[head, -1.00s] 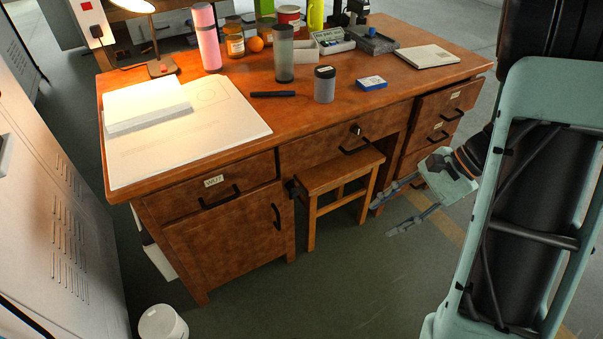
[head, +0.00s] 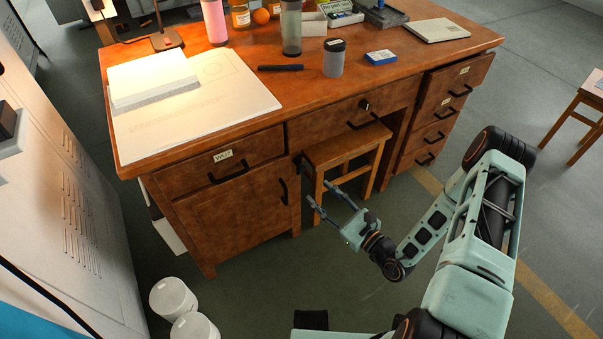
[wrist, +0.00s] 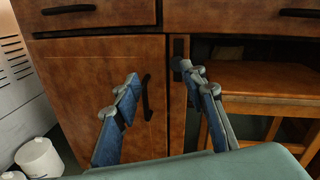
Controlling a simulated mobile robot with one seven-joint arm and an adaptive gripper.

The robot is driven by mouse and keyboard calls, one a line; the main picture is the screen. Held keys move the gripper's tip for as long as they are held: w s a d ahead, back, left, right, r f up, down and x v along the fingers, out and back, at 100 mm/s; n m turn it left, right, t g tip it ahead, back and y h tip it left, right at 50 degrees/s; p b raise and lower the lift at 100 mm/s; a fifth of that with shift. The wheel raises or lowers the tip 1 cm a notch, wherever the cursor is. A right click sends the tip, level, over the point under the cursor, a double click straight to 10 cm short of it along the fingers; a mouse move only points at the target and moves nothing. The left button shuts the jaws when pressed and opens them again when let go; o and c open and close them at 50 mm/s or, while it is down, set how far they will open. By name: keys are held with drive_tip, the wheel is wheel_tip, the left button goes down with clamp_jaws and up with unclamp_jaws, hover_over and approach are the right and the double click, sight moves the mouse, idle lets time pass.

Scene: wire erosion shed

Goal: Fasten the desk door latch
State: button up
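The desk door (head: 236,218) is a brown wooden panel at the desk's lower left, with a black upright handle (head: 283,190). It looks closed or nearly so; I cannot tell if it is fully flush. A small dark fitting, which looks like the latch (wrist: 181,66), sits by the top right of the door on the post. My gripper (head: 319,192) is open and empty in front of the desk, right of the door handle. In the wrist view my gripper (wrist: 163,80) has its left finger near the handle and its right finger overlapping the fitting's lower right; contact is unclear.
A wooden stool (head: 345,150) stands under the desk, just right of the door and close to my gripper. White tubs (head: 173,297) stand on the floor at left, beside a grey cabinet (head: 70,200).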

sight(303, 170)
drive_tip(key=w+a+m+h, duration=0.1)
drive_tip(key=w, duration=0.2)
drive_tip(key=w+a+f+m+t+h+b, duration=0.1)
drive_tip(key=w+a, duration=0.1)
drive_tip(key=w, duration=0.1)
drive_tip(key=w+a+f+m+t+b, duration=0.1)
drive_tip(key=w+a, duration=0.1)
drive_tip(key=w, duration=0.1)
drive_tip(key=shift+w+a+f+h, duration=0.1)
drive_tip(key=shift+w+a+h, duration=0.15)
drive_tip(key=shift+w+h, duration=0.15)
clamp_jaws()
